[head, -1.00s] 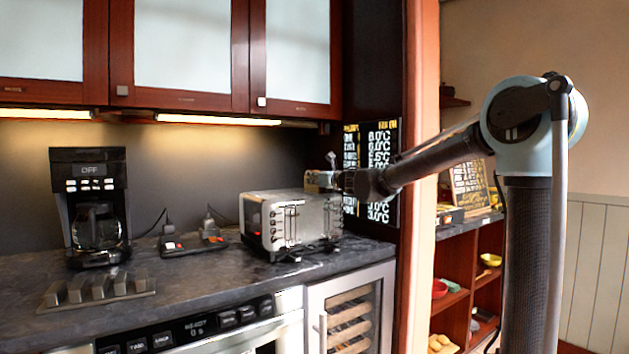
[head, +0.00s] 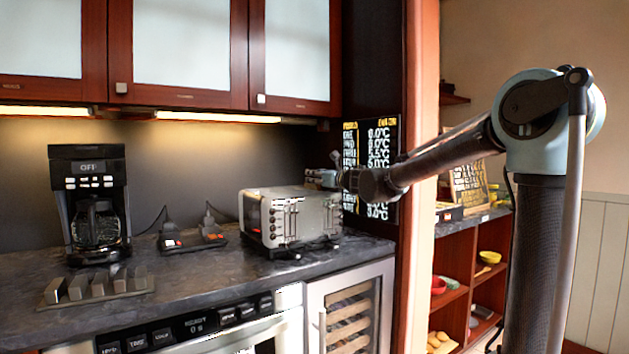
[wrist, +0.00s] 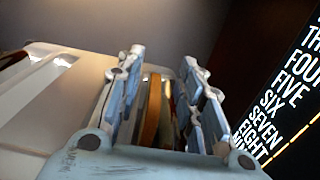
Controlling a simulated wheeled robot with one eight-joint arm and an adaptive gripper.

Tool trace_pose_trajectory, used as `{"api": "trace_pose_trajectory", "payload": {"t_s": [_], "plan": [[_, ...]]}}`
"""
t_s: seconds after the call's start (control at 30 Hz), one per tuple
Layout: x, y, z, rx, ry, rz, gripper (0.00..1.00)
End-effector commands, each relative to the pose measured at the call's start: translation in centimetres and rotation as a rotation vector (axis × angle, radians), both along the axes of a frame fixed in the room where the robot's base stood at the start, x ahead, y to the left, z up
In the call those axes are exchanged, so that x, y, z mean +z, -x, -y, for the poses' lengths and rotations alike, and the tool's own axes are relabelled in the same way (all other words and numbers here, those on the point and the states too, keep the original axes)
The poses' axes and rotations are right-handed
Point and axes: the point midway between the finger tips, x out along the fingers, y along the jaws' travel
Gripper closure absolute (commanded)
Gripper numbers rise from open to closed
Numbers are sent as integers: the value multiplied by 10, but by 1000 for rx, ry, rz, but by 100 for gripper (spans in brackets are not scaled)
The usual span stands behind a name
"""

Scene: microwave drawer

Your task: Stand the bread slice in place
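The silver toaster (head: 292,218) stands on the dark counter in the head view, and part of its pale body (wrist: 60,100) fills the left of the wrist view. My gripper (head: 312,178) is at the toaster's upper right edge. In the wrist view its two fingers (wrist: 162,62) stand apart. An upright brown strip (wrist: 151,112), which looks like the bread slice seen edge-on, shows between them, nearer the left finger. A gap shows on the strip's right side. Its lower end is hidden behind my gripper. The slice cannot be made out in the head view.
A coffee maker (head: 92,205) and a power strip (head: 192,239) stand left of the toaster. A small rack (head: 98,287) is at the counter's front left. A black lettered board (head: 371,170) hangs close behind my gripper. Wall cabinets (head: 185,50) are above.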

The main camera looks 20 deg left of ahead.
Motion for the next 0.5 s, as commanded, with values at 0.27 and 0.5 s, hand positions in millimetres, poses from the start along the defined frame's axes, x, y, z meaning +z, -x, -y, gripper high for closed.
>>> {"api": "trace_pose_trajectory", "payload": {"t_s": [0.27, 0.5], "plan": [[0, 28, 35, -1, 0, -1, 65], [-1, 48, 59, -1, 0, -1, 65]]}}
